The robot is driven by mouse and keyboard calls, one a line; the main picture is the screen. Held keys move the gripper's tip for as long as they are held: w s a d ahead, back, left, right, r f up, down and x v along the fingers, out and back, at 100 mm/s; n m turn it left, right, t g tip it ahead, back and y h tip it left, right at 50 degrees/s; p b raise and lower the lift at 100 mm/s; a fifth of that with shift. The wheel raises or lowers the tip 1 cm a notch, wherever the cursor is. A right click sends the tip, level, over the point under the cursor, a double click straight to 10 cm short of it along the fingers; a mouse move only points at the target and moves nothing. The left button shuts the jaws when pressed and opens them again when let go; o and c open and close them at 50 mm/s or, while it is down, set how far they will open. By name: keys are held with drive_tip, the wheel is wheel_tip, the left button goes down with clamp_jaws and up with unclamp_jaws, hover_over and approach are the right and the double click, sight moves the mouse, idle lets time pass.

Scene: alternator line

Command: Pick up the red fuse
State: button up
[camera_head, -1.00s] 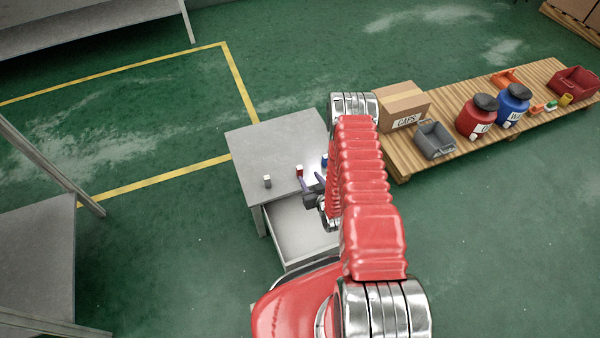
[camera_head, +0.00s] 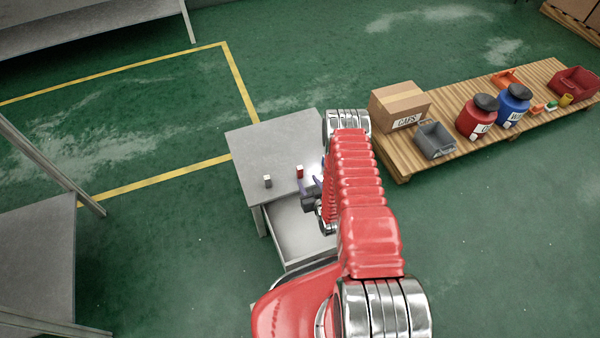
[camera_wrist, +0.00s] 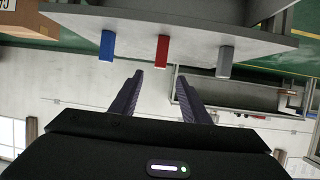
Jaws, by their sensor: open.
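The red fuse (camera_head: 300,172) stands upright on the grey table (camera_head: 268,147), near the edge above the open drawer. In the wrist view the red fuse (camera_wrist: 161,50) is seen upside down, beyond the fingertips and a little to the right of the middle of the gap. My gripper (camera_head: 309,190) is open and empty, just short of the fuse on the drawer side. Its two dark fingers (camera_wrist: 158,78) show apart in the wrist view, not touching the fuse.
A grey fuse (camera_head: 267,181) stands left of the red one. A blue fuse (camera_wrist: 107,46) stands on its other side, hidden by my arm in the head view. The open drawer (camera_head: 290,235) lies below. A pallet (camera_head: 398,168) with boxes and jars is at the right.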

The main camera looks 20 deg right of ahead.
sight(301, 170)
drive_tip(key=shift+x, duration=2.2)
drive_tip(key=shift+w, duration=0.1)
drive_tip(key=shift+x, duration=2.55)
drive_tip(key=shift+a, duration=0.1)
drive_tip(key=shift+c, duration=0.2)
clamp_jaws()
